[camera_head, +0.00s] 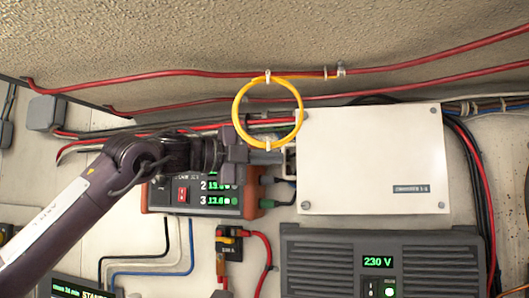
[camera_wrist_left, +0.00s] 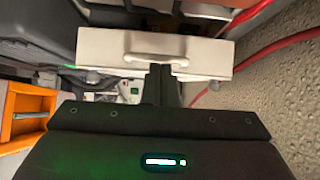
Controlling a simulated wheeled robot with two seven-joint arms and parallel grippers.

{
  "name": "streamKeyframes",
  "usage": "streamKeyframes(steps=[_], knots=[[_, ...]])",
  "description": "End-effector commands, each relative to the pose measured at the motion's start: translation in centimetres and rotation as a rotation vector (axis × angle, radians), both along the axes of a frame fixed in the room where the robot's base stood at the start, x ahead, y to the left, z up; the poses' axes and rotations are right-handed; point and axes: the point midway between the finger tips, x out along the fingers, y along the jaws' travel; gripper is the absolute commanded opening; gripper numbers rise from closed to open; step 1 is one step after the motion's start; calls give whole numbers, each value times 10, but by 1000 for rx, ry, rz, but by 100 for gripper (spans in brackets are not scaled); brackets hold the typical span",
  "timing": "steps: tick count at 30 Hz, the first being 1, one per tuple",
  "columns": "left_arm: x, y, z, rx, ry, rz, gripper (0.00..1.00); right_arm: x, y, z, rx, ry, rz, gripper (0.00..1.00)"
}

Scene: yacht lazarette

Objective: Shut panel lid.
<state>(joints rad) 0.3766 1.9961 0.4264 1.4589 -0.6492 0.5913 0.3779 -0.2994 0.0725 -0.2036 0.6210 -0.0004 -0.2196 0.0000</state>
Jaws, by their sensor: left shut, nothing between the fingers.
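The panel lid (camera_head: 370,158) is a flat white plate with screws at its corners and a small label at its lower right. It faces me in the head view. In the left wrist view the lid (camera_wrist_left: 105,48) shows edge-on, with a pale bar handle (camera_wrist_left: 155,57) on its near side. My left gripper (camera_head: 278,157) is at the lid's left edge, beside the handle. In the left wrist view its fingers (camera_wrist_left: 160,72) are shut with nothing between them and reach the handle's edge; I cannot tell if they touch. How far the lid stands open is unclear. My right gripper is out of view.
A yellow ring (camera_head: 236,108) hangs from the red cable, close above my left gripper. A red-framed meter box (camera_head: 160,197) is behind that gripper. A dark 230 V unit (camera_head: 325,262) sits below the lid. Cables run along the right and top.

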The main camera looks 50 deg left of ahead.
Motion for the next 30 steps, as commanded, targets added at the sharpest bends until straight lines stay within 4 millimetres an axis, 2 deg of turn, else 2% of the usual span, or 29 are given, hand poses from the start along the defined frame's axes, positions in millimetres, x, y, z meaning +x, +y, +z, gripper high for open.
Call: streamKeyframes(steps=[9,19,30], knots=[[1,1,1,0,0,0,0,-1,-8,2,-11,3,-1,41],[29,27,5,-2,3,0,0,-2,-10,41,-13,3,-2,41],[33,30,0,1,1,1,0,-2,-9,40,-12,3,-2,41]])
